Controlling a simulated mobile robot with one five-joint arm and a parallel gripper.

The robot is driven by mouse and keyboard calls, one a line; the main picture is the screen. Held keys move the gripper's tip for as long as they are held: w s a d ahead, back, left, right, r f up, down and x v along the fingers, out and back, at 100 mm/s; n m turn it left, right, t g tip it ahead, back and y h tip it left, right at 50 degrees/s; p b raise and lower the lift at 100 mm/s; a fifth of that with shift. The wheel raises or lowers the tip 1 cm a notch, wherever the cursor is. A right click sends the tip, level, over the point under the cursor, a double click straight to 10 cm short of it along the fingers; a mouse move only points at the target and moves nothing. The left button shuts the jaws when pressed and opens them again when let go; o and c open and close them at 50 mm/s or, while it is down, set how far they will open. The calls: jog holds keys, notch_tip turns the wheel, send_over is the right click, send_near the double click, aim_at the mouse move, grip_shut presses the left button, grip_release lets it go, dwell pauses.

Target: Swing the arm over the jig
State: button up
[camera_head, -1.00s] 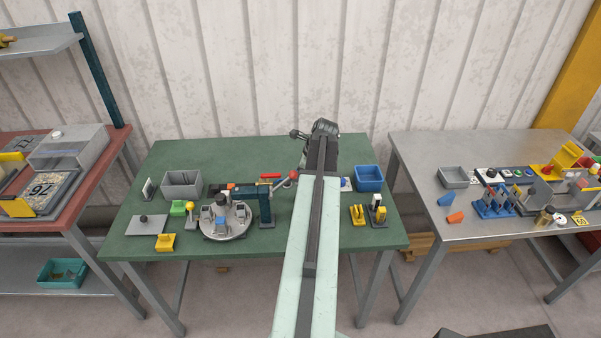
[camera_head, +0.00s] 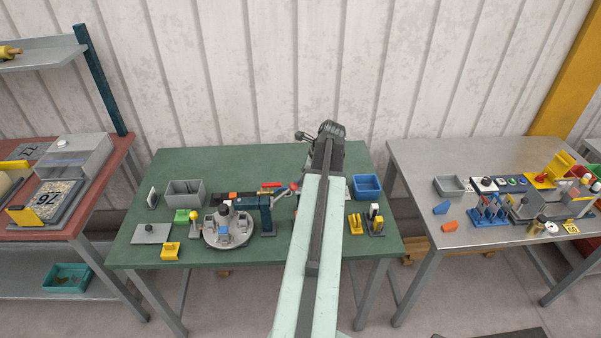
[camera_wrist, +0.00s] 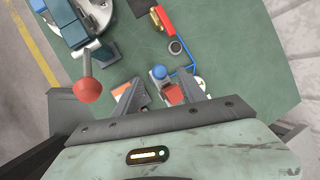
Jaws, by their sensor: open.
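The likely jig is the round silver fixture (camera_head: 228,238) on the green table (camera_head: 150,257), with grey blocks and a blue piece on top. A dark blue column (camera_head: 267,215) stands at its right, with a lever ending in a red ball knob (camera_head: 294,186). In the wrist view the red ball (camera_wrist: 88,91) is left of my gripper (camera_wrist: 159,92). My gripper's two fingers are apart, with nothing clearly held between them. A blue knob (camera_wrist: 159,72) and a red piece show between and beyond them. In the head view my arm hides the gripper.
A grey bin (camera_head: 185,193) and a blue bin (camera_head: 367,187) stand toward the back of the green table. Yellow pieces (camera_head: 356,225) stand right of my arm. A steel table (camera_head: 425,180) with other fixtures is at the right. A corrugated wall is behind.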

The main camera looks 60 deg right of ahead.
jog(key=shift+v, duration=0.8)
